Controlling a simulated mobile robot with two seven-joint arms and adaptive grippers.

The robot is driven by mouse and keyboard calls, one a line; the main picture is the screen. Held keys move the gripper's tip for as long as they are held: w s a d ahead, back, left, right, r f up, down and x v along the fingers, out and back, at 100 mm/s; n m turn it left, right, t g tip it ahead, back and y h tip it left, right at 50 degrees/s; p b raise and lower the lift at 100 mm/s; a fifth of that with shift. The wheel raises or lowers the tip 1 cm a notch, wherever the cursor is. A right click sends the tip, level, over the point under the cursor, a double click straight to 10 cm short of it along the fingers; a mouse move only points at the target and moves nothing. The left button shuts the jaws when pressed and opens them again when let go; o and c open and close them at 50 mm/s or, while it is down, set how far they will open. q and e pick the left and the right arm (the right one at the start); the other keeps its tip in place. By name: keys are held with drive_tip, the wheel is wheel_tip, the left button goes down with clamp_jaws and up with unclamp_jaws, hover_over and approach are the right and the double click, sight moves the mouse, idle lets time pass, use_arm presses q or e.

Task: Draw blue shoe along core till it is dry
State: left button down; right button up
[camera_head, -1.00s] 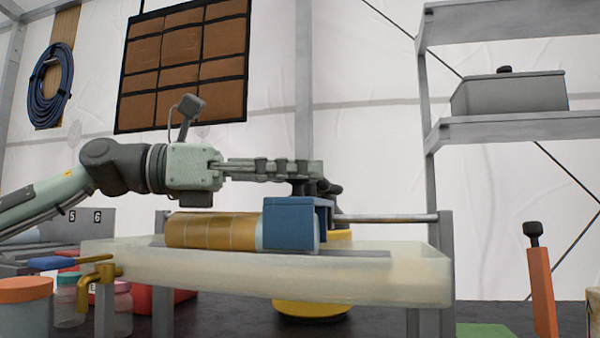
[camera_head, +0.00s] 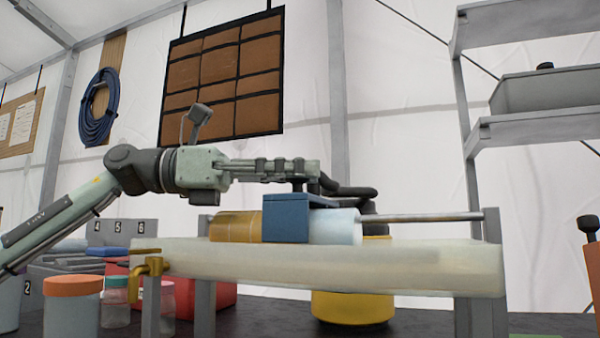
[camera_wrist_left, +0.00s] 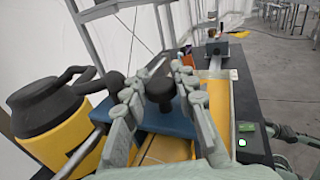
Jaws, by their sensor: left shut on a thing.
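The blue shoe (camera_head: 286,219) sits over the core, a horizontal cylinder above a pale tray (camera_head: 400,266). The core is golden (camera_head: 236,227) to the left of the shoe and pale blue to its right (camera_head: 334,227) in the head view. My left gripper (camera_head: 299,172) is above the shoe, shut on its black knob. In the left wrist view, the fingers (camera_wrist_left: 160,88) flank the knob, with the blue shoe (camera_wrist_left: 166,121) under them. The core's underside is hidden. What seems to be my right gripper shows small and dark at the right edge of the wrist view; its jaws are unclear.
A metal rod (camera_head: 420,217) runs right to a post. A yellow container (camera_head: 352,307) with a black top stands behind the tray. Jars (camera_head: 74,303) and a red box (camera_head: 216,291) are at the left. A brass tap (camera_head: 150,268) juts from the tray.

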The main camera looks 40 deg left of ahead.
use_arm(q)
drive_tip(key=c, duration=1.2)
unclamp_jaws()
drive_tip(key=shift+a+r, duration=0.1)
drive_tip(key=shift+r, duration=0.45)
wheel_tip(320, 180, up, 9)
